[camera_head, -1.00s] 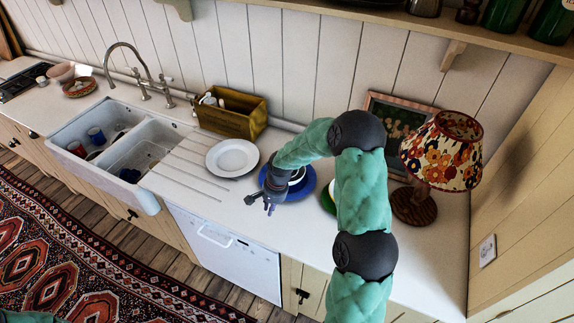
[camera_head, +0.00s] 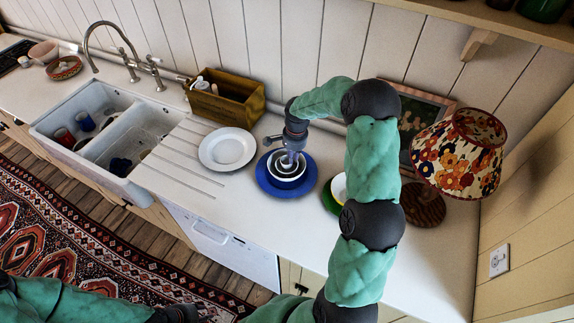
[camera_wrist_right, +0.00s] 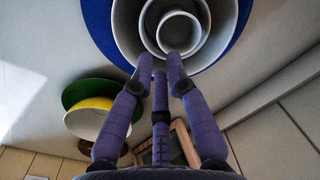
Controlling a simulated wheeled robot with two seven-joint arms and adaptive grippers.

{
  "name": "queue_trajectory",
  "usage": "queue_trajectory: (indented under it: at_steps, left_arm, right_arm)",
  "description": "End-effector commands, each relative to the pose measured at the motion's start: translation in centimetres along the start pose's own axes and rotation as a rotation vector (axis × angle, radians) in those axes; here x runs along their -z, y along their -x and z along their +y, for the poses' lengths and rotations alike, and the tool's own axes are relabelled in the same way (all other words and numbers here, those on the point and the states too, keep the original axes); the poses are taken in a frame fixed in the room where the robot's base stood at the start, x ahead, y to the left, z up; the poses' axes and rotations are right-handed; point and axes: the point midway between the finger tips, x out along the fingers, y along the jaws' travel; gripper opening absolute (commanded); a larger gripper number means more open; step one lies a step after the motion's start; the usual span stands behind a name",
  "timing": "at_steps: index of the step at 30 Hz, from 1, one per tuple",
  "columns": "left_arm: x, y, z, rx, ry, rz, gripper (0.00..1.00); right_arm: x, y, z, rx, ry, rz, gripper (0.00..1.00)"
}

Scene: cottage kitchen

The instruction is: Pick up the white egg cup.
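A small round white cup, which looks like the egg cup (camera_wrist_right: 180,30), sits innermost in a nest of white bowls in the right wrist view. The nest stands on a blue plate (camera_head: 305,181) on the counter. My right gripper (camera_head: 290,157) is over the nest, pointing down. In the wrist view its purple fingers (camera_wrist_right: 160,62) are apart, with nothing seen between them. The tips overlap the near rims of the cup and bowls; I cannot tell whether they touch. My left gripper (camera_head: 178,314) shows only partly at the bottom edge; its fingers are not clear.
A white plate (camera_head: 227,149) lies left of the blue plate, with a wooden box (camera_head: 228,101) behind. A green plate (camera_head: 328,196) with a yellow bowl (camera_head: 339,187) is at the right, partly behind my arm. A floral lamp (camera_head: 458,156) stands further right. The sink (camera_head: 62,118) is left.

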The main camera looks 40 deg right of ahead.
Motion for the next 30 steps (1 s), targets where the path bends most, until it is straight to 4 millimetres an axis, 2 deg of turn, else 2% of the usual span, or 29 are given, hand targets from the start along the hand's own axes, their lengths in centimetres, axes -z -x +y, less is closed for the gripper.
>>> queue_trajectory:
  at_steps: [13, 21, 22, 24, 30]
  left_arm:
    - [0.0, 0.5, 0.2, 0.0, 0.0, 0.0, 0.32]
    - [0.0, 0.5, 0.2, 0.0, 0.0, 0.0, 0.32]
    - [0.0, 0.5, 0.2, 0.0, 0.0, 0.0, 0.32]
    - [0.0, 0.5, 0.2, 0.0, 0.0, 0.0, 0.32]
    - [0.0, 0.5, 0.2, 0.0, 0.0, 0.0, 0.32]
  right_arm:
    - [-0.2, -4.9, -0.1, 0.0, -0.001, -0.001, 0.16]
    - [-0.2, -5.2, -0.2, 0.002, -0.001, 0.0, 0.16]
    - [-0.2, -5.2, -0.2, 0.002, 0.0, 0.0, 0.13]
    - [-0.2, -5.2, -0.2, 0.002, 0.0, 0.0, 0.0]
    - [-0.2, -5.2, -0.2, 0.002, 0.0, 0.0, 0.0]
